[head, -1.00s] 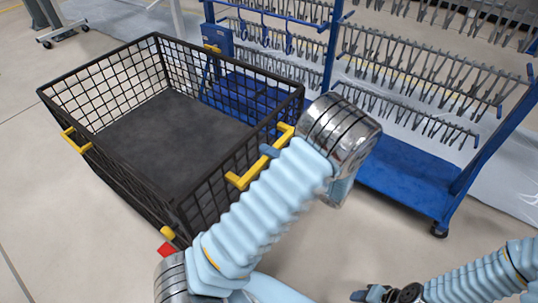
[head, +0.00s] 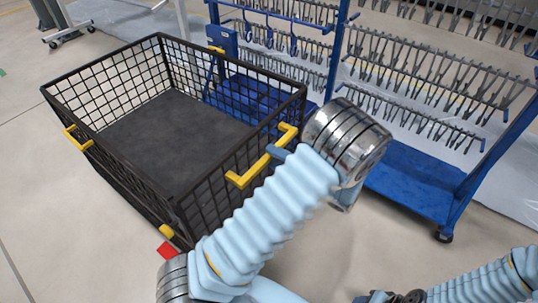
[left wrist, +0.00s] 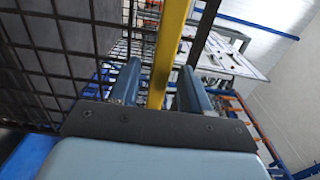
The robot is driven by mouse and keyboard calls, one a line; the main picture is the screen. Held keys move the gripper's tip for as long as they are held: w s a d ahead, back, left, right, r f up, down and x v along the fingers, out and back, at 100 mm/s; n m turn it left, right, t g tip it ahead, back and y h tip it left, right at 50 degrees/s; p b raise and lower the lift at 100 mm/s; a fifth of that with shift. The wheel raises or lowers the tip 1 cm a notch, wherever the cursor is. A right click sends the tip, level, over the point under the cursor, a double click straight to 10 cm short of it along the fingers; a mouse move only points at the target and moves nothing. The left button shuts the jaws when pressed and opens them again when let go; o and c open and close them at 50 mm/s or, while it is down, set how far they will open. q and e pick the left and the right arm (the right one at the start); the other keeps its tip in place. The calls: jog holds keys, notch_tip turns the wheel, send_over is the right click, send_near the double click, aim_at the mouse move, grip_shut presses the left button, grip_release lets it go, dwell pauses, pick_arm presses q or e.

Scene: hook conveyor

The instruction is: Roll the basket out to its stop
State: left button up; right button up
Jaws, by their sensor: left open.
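The basket (head: 130,183) is a large black wire-mesh box with a dark, bare floor. It stands upright at the left of the head view. A yellow handle (head: 243,178) is on its near right side, and another yellow handle (head: 76,138) is on its left side. My left gripper (head: 279,152) is at the near right handle. In the left wrist view the yellow handle bar (left wrist: 170,45) runs between the two open blue fingers (left wrist: 160,88), with gaps visible beside it. My right gripper (head: 385,297) is partly cut off at the bottom edge, and its fingers are unclear.
A blue rack (head: 405,180) with rows of grey hooks stands behind and right of the basket. A red piece (head: 168,250) shows by the basket's near bottom corner, partly behind my left arm. Pale floor (head: 50,210) is open at the left and front.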

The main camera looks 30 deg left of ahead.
pick_arm(q)
jog(key=d+b, duration=0.1)
jog(key=d, duration=1)
jog(key=shift+s+d, duration=0.15)
jog(key=shift+s, duration=0.3)
jog(key=s+a+f+m+g+h, duration=0.1)
jog(key=s+f+g+h, duration=0.2)
jog(key=s+f+h, duration=0.6)
jog(key=s+f+m+g+h, duration=0.1)
jog(key=s+f+g+h, duration=0.4)
jog(key=f, duration=0.8)
jog(key=d+f+n+t+h, duration=0.4)
jog(key=d+t+h, duration=0.2)
jog(key=t+h, duration=0.1)
jog(key=shift+d+f+n+t+h, duration=0.3)
jog(key=shift+d+h, duration=0.1)
jog(key=shift+h, duration=0.2)
jog(key=shift+c, duration=0.3)
